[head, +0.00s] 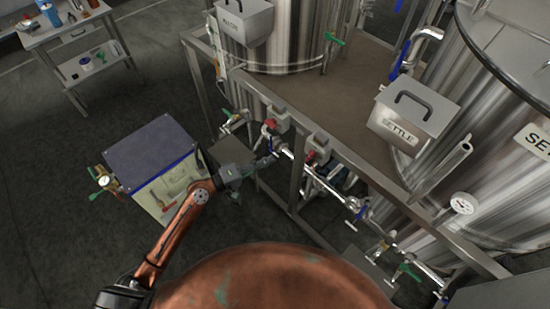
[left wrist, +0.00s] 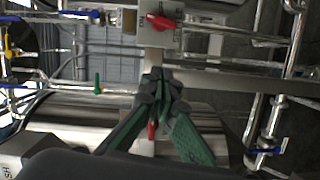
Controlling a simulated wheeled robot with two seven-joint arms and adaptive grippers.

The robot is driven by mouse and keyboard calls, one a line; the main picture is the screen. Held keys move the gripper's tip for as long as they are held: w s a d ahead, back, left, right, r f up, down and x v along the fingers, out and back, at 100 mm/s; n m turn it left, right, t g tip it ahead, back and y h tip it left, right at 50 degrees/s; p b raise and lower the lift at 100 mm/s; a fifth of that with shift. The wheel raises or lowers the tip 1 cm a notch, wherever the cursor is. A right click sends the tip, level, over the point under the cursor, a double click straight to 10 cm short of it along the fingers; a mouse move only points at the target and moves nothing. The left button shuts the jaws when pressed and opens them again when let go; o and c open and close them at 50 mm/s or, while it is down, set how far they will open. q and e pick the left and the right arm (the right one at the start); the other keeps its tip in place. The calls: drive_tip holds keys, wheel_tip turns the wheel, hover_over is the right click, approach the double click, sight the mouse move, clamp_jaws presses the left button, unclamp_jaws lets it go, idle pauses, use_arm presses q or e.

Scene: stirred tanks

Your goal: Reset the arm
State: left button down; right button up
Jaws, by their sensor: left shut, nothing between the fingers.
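My left arm (head: 172,232), copper-coloured, reaches in from the lower left of the head view. Its gripper (head: 268,160) points toward the pipework at the tank frame. In the left wrist view the green and dark fingers (left wrist: 160,88) meet at their tips, shut with nothing between them. A grey switch box with a red knob (left wrist: 160,22) lies just beyond the fingertips in that view. Whether the fingertips touch the pipework cannot be told. My right gripper is not in view.
A box-shaped unit with a dark top (head: 150,152) stands beside the left arm. The steel tank frame (head: 300,190) carries pipes, valves and switch boxes. A settle box (head: 412,118) sits on the platform. A small table (head: 70,32) stands far left.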

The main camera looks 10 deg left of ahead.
use_arm(q)
drive_tip(key=shift+a, duration=0.1)
idle(0.5)
